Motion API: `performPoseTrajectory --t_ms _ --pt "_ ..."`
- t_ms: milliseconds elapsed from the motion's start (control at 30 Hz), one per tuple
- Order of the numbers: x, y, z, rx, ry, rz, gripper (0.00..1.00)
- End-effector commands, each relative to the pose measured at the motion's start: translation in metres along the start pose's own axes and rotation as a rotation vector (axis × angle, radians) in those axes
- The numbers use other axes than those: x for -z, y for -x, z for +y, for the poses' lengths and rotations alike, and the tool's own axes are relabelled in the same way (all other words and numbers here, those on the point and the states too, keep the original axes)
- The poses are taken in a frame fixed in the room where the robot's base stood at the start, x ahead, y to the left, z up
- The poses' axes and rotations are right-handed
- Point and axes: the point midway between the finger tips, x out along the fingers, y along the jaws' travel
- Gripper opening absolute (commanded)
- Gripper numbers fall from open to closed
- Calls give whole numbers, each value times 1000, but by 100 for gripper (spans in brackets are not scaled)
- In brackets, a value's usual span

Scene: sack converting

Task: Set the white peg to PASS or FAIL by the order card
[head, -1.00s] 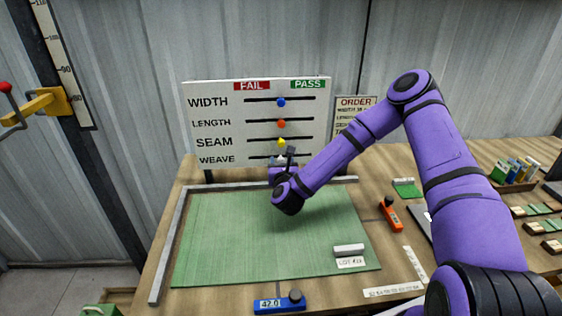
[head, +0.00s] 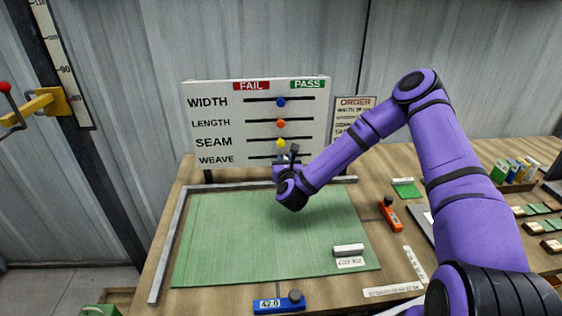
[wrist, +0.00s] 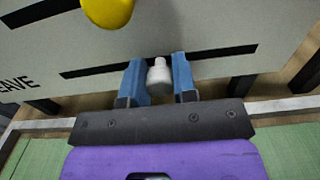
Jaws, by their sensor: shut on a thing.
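The white peg (wrist: 159,80) sits in the WEAVE slot (wrist: 218,52), the lowest slot on the white board (head: 235,130). My gripper (wrist: 159,74) is shut on the white peg, with a blue fingertip on each side; in the head view my gripper (head: 288,160) is at the board's bottom row and mostly hides the peg. FAIL (head: 251,86) is marked at left and PASS (head: 307,84) at right. The order card (head: 354,112) stands right of the board; its small lines are too blurred to read and my arm covers its lower part.
Blue (head: 281,102), orange (head: 281,123) and yellow (head: 281,143) pegs sit near the middle of the upper slots. The yellow one is close above my gripper. A green mat (head: 240,245) lies below, with a white bar (head: 348,250) on it.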

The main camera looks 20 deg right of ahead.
Motion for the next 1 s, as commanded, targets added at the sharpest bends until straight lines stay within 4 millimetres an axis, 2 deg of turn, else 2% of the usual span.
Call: performPoseTrajectory --t_ms 33,200,400,800,833,900,1000 --pt "0 -1 -12 6 1 2 0" --pt "0 0 -47 7 1 1 0" --pt "0 0 -72 5 1 0 0" --pt "0 0 -77 5 2 0 0" --pt "0 0 -77 5 2 0 33" --pt "0 0 -77 5 2 0 49" --pt "0 0 -76 4 1 0 52"
